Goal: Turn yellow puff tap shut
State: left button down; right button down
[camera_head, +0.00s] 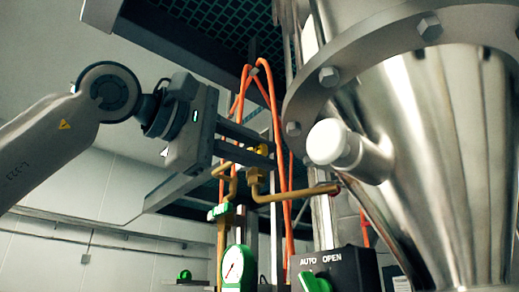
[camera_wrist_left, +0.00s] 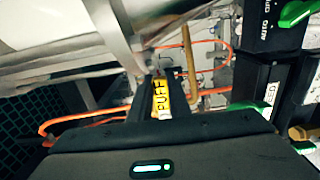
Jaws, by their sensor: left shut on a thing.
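The yellow puff tap (camera_wrist_left: 162,97) has a handle lettered "PUFF". In the left wrist view it sits between the two fingers of my left gripper (camera_wrist_left: 162,90), which is shut on it. In the head view only a small yellow part of the tap (camera_head: 262,149) shows at the fingertips of my left gripper (camera_head: 262,152); the fingers hide the rest. A brass pipe (camera_head: 295,194) runs from below the tap to the right, towards the steel cone. My right gripper is in neither view.
The large steel cone (camera_head: 435,130) with a bolted flange stands close on the right. Orange hoses (camera_head: 284,130) hang around the tap. Open room lies at the left.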

pick_arm(q)
jog(key=c, duration=1.6)
grip_release()
jog(key=shift+c, duration=0.2)
jog(key=shift+s+a, duration=0.1)
jog(key=b+v, duration=0.5)
jog(key=v, duration=1.2)
jog(key=shift+b, duration=0.3)
